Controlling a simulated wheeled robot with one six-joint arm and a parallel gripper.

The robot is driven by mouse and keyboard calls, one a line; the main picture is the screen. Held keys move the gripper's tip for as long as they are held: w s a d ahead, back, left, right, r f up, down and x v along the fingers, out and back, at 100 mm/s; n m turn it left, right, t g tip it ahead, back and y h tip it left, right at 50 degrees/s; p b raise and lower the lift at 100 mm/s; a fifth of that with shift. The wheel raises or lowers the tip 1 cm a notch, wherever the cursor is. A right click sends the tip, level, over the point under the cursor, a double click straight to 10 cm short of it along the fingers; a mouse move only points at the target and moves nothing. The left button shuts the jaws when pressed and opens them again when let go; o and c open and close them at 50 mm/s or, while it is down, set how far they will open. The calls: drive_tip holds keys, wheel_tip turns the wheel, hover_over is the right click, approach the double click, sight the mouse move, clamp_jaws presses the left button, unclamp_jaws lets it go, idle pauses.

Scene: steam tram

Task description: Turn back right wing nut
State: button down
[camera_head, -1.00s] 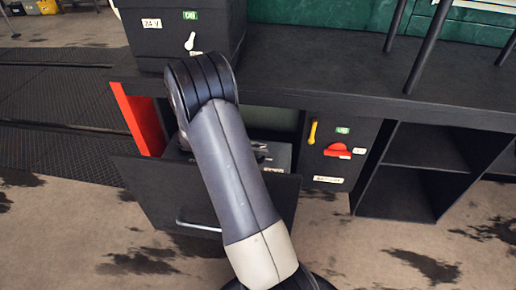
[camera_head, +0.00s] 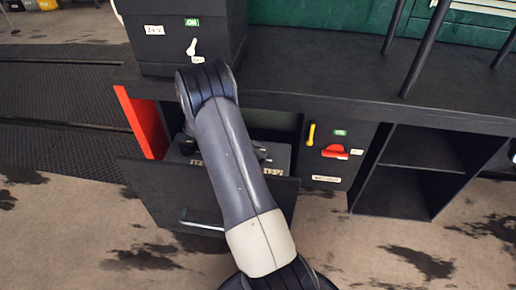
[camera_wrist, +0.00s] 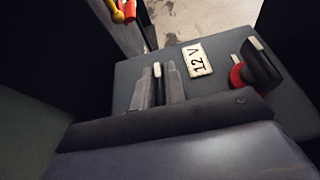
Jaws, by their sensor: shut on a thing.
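A dark battery box with pale "12 V" labels sits in an open drawer under the bench in the head view (camera_head: 200,150); its top fills the middle of the wrist view (camera_wrist: 215,95). In the wrist view, my gripper (camera_wrist: 158,86) stands over the box top with its two grey fingers close around a thin pale-edged piece (camera_wrist: 157,70), the right wing nut, mostly hidden between them. The other wing nut (camera_wrist: 262,62), black with a pale tip and a red ring at its base, stands apart to the right. My forearm hides my gripper in the head view.
The drawer front (camera_head: 160,205) with its metal handle (camera_head: 200,226) stands out from the bench (camera_head: 330,85). A panel with a yellow lever (camera_head: 311,133) and a red handle (camera_head: 335,152) is to its right. A black "24 V" box (camera_head: 168,56) stands on the bench above.

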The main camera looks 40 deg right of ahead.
drive_tip(key=c, duration=1.5)
unclamp_jaws()
drive_tip(key=shift+o, duration=0.2)
drive_tip(key=p+v, duration=0.1)
drive_tip(key=v, duration=1)
drive_tip(key=shift+d+f, duration=0.1)
drive_tip(key=shift+d, duration=0.05)
drive_tip(key=b+x, duration=0.1)
drive_tip(key=x, duration=1)
drive_tip(key=shift+s, duration=0.1)
drive_tip(key=shift+a+n+t+h+b, duration=0.2)
drive_tip(key=shift+n+t+h+b, duration=0.25)
drive_tip(key=shift+n+b, duration=0.2)
drive_tip(key=shift+n+t+h+b, duration=0.3)
drive_tip(key=shift+n+t+h, duration=0.05)
